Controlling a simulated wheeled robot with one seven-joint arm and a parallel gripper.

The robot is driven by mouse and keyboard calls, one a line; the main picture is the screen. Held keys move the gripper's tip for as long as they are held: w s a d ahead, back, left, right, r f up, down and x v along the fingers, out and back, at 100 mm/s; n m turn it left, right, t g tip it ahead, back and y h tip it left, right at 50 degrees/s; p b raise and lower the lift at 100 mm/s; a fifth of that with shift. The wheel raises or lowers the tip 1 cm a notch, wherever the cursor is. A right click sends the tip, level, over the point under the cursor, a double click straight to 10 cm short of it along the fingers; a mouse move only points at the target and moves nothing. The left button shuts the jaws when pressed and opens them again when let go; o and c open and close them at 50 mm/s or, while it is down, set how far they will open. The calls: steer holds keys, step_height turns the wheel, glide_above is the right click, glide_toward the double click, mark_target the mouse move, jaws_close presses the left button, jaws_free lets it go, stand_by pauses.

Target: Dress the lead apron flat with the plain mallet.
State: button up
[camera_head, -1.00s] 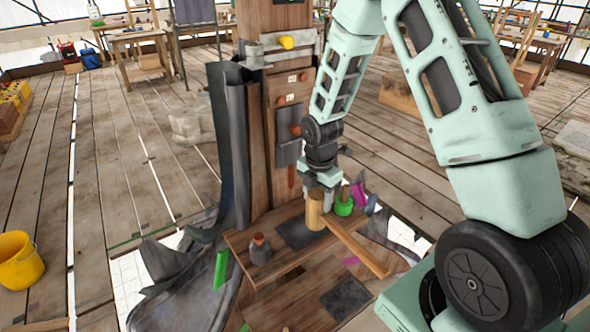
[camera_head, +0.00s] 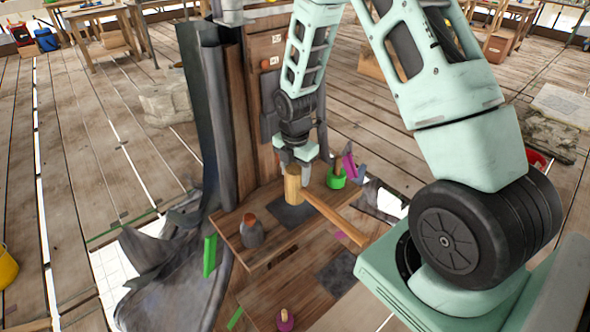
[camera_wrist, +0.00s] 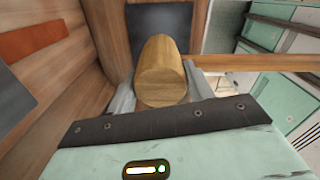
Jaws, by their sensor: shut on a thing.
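The mallet has a pale wooden cylindrical head (camera_head: 292,187) and a long wooden handle (camera_head: 335,218) reaching to the lower right. My gripper (camera_head: 298,164) is shut on the mallet head from above, over the small wooden shelf. In the wrist view the mallet head (camera_wrist: 162,72) sits between my fingers, with its handle (camera_wrist: 260,62) running right. A dark grey sheet patch (camera_head: 283,217) lies on the shelf beneath the head, partly hidden. A grey patch (camera_head: 267,112) is on the post. I cannot tell which grey sheet is the lead apron.
The wooden post (camera_head: 247,130) rises behind the shelf (camera_head: 257,262). On the shelf stand a dark bottle-like thing (camera_head: 251,232) and a green pot (camera_head: 336,178). Crumpled grey sheeting (camera_head: 170,290) lies to the left. A lower board holds another dark patch (camera_head: 340,270).

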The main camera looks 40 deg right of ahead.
step_height(320, 180, down, 2)
steer(key=shift+f+b, duration=0.25)
steer(key=shift+b, duration=0.5)
steer(key=shift+r+p, duration=1.5)
steer(key=shift+f, duration=0.1)
step_height(320, 180, down, 4)
steer(key=b, duration=0.2)
steer(key=shift+b, duration=0.4)
steer(key=shift+f, duration=0.15)
steer(key=shift+c, duration=1)
